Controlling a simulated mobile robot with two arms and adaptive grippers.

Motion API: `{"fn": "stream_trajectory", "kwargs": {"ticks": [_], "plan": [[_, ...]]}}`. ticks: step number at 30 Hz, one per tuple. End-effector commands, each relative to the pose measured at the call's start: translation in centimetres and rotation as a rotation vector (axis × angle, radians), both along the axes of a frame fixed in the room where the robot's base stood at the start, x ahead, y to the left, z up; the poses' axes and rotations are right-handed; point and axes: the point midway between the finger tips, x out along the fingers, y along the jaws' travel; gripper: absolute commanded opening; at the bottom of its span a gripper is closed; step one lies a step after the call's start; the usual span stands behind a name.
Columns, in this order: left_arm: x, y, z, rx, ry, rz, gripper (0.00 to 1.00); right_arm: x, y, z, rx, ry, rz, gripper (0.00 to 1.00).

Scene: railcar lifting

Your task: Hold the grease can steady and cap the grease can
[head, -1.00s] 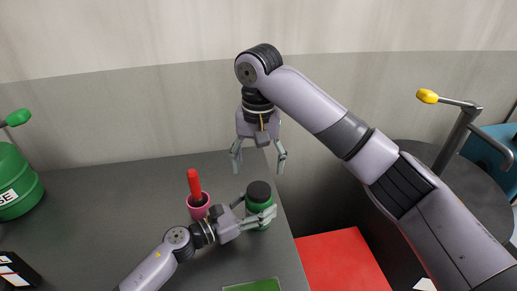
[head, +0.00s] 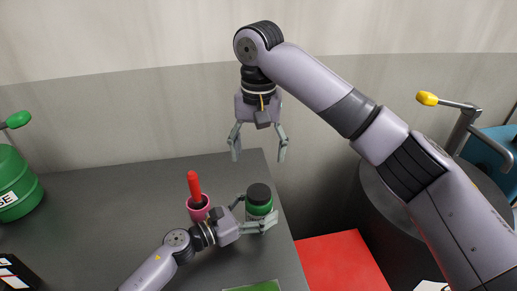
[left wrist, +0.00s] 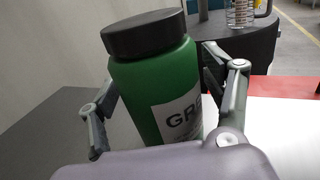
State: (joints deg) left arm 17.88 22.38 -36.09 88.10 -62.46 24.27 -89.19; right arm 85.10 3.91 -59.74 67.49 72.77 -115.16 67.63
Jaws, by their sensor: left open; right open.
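The green grease can (head: 257,210) stands upright near the right edge of the grey table, with its black cap (head: 259,192) on top. In the left wrist view the can (left wrist: 150,95) shows its white label, and the cap (left wrist: 145,33) sits level on its top; how tight it is cannot be seen. My left gripper (head: 258,212) is open, with one finger on each side of the can. My right gripper (head: 259,157) is open and empty, high above and behind the can, clear of the cap.
A pink cup (head: 199,212) with a red-handled tool (head: 195,187) stands close to my left gripper. A green drum (head: 17,185) is at the far left. A green mat (head: 255,287) lies in front. A red surface (head: 342,262) is beyond the table's right edge.

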Motion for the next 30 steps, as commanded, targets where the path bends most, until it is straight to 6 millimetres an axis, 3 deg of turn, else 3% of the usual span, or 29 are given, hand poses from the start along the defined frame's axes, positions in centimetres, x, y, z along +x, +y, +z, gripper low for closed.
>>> {"fn": "stream_trajectory", "kwargs": {"ticks": [13, 24, 30], "plan": [[-0.5, 0.8, -0.1, 0.0, 0.001, 0.002, 0.78, 0.0, 0.0, 0.0, 0.0, 0.0, 0.0, 0.7], [-4.6, 7.0, -0.1, 0.001, 0.003, 0.002, 0.78, 0.0, 0.0, 0.0, 0.0, 0.0, 0.0, 0.7], [-6.2, 9.3, -0.1, 0.001, 0.003, 0.001, 0.78, 0.0, 0.0, 0.0, 0.0, 0.0, 0.0, 0.7]]}}
